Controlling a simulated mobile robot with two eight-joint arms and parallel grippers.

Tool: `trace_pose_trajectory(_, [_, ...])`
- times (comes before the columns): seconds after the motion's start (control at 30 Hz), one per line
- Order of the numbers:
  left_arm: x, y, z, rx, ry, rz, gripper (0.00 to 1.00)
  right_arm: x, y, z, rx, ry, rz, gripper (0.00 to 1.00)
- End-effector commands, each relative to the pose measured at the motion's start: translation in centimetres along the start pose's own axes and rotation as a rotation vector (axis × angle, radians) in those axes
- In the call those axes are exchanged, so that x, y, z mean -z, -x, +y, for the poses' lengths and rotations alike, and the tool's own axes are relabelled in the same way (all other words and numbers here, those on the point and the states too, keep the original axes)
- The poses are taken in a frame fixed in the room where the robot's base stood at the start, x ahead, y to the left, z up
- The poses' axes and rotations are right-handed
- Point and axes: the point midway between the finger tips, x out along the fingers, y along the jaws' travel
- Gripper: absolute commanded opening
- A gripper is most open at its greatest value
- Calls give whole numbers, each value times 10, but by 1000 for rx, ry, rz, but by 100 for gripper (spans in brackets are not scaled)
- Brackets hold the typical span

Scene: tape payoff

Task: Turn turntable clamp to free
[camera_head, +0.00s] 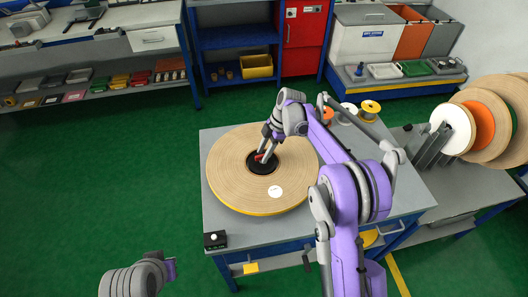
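The turntable carries a large tan tape roll (230,168) lying flat on the grey table (255,231). At its centre is a dark round hub (257,167) with a small red clamp part (262,157) on it. My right gripper (264,156) reaches down over the hub, its fingers at the red part. The fingers partly hide the clamp, and I cannot tell whether they are closed on it or only around it. Of my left arm, only a grey and purple part shows at the bottom left; its fingers are not visible.
A small black box with a white button (214,239) sits at the table's front left corner. Small spools (369,110) stand at the table's back right. Large discs on a rack (452,129) stand to the right. The green floor (90,185) at left is clear.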

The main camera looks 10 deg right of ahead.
Motion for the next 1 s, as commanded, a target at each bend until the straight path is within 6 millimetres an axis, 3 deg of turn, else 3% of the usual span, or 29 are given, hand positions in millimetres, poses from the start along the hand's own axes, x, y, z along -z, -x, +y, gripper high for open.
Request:
trace_pose_trajectory(0.33, [0,0,0,0,0,0,0,0,8,0,0,-1,0,45])
trace_pose_trajectory(0.73, [3,3,0,0,0,2,0,0,84,0,0,-2,0,45])
trace_pose_trajectory(1.0, [4,5,0,0,0,3,0,0,108,0,0,0,0,45])
